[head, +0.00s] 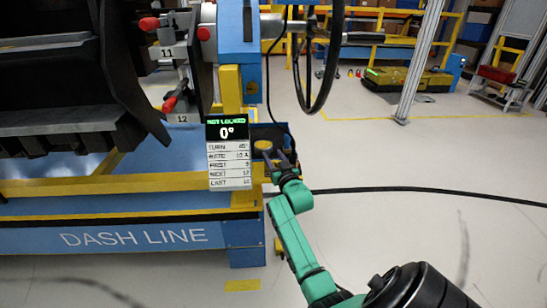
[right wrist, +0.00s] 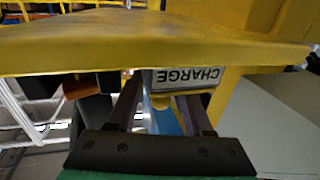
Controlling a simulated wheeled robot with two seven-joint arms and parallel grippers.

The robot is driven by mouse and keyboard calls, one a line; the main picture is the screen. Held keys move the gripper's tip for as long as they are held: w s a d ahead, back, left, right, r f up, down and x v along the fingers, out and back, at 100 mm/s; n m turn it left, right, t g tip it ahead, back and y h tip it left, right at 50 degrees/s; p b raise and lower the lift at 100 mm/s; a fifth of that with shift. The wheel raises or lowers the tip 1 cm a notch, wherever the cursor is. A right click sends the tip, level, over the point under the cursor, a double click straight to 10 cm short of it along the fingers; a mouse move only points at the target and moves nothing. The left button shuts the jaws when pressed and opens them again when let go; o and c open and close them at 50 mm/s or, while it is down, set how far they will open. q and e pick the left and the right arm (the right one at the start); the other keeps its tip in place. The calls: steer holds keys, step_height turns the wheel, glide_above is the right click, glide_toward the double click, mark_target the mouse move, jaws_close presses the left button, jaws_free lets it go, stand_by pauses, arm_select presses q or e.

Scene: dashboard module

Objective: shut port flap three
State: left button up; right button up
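I cannot make out a flap marked three in either view. The dark dashboard module (head: 75,75) hangs at the left, with red-tipped parts by labels 11 (head: 168,52) and 12 (head: 183,118). My right gripper (head: 278,160) is open beside a dark tray with a round yellow disc (head: 263,145), right of the display. In the right wrist view the fingers (right wrist: 160,112) are apart, under a yellow plate (right wrist: 150,42). An upside-down CHARGE label (right wrist: 185,77) and a small yellow piece (right wrist: 160,102) show beyond them. I cannot tell if they touch anything. My left gripper is out of view.
A display (head: 227,130) reads NOT LOCKED, 0°, above a list panel (head: 230,168). The blue DASH LINE base (head: 135,238) with yellow rails stands below. A black cable (head: 420,190) crosses the floor at right. The floor at right is mostly open.

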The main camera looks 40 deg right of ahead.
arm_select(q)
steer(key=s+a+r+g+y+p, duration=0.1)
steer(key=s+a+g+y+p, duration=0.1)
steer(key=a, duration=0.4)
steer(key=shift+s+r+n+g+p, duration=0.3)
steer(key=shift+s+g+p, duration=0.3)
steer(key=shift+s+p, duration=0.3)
arm_select(e)
steer(key=v, duration=1.4)
steer(key=shift+s+a, duration=0.15)
steer(key=shift+s, duration=0.1)
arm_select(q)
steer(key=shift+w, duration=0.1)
arm_select(e)
steer(key=shift+f, duration=0.1)
